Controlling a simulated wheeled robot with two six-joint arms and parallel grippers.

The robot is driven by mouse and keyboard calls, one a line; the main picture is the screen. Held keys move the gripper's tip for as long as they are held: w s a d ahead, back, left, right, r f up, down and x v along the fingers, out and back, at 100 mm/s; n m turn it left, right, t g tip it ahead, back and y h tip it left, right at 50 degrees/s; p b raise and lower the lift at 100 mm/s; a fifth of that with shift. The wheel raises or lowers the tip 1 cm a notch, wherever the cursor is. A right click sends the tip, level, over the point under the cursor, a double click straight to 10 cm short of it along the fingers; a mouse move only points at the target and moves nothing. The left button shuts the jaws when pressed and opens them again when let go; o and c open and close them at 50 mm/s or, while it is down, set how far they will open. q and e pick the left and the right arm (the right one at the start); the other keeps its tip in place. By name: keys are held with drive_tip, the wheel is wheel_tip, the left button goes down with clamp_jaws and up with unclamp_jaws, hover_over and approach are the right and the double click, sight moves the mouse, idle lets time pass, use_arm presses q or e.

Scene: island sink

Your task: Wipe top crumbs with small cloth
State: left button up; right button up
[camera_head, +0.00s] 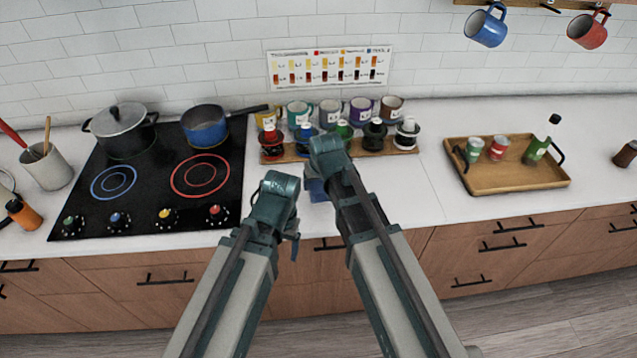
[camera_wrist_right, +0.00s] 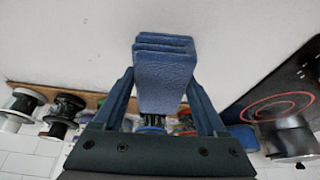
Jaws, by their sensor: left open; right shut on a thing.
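A small folded blue cloth (camera_wrist_right: 165,75) is between the two fingers of my right gripper (camera_wrist_right: 160,98) in the right wrist view, with its folded end sticking out past them. In the head view only a bit of the cloth (camera_head: 315,189) shows beside my right wrist, over the counter in front of the spice rack. My left gripper (camera_head: 292,238) is open and empty, lower and left, near the counter's front edge. I cannot make out crumbs on the white countertop (camera_head: 400,195); my arms hide part of it.
A wooden rack (camera_head: 405,150) with mugs and several colored jars stands behind my right gripper. The black stove (camera_head: 150,190) with a grey pot (camera_head: 120,132) and blue pan (camera_head: 205,128) is to the left.

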wheel_tip(320, 180, up, 3)
drive_tip(key=p, duration=0.3)
drive_tip(key=shift+r, duration=0.1)
idle(0.4)
